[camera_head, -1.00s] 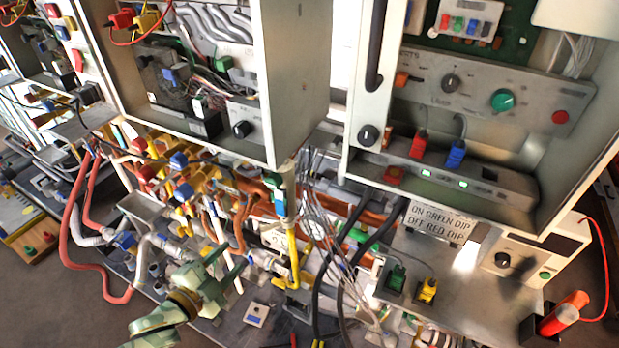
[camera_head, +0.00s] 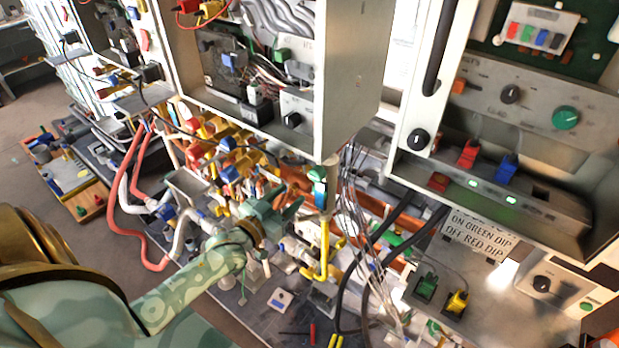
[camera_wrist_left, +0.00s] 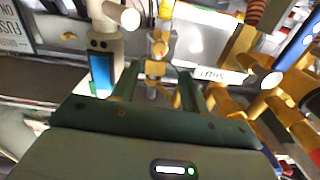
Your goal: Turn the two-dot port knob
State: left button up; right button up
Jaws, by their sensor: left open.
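Several round knobs show in the head view: a black one (camera_head: 511,94) and a green one (camera_head: 566,118) on the upper right panel, a black one (camera_head: 418,139) on the cabinet edge, and a black one (camera_head: 292,119) in the middle cabinet. My left gripper (camera_head: 290,207) is open among the pipes, below the middle cabinet. In the left wrist view its fingers (camera_wrist_left: 158,90) straddle the line of a brass-yellow fitting (camera_wrist_left: 157,68); contact is unclear. My right gripper is out of view.
A grey fitting with a blue face (camera_wrist_left: 103,72) and two dark spots stands just left of the fingers in the wrist view. A yellow pipe (camera_head: 323,245) is right of the gripper. Black hoses (camera_head: 375,270) and grey wires crowd farther right.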

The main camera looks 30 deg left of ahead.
pick_arm(q)
jog(key=w, duration=0.8)
jog(key=shift+w+d+b, duration=0.3)
jog(key=shift+w+d, duration=0.05)
jog(key=shift+w, duration=0.05)
grip_shut()
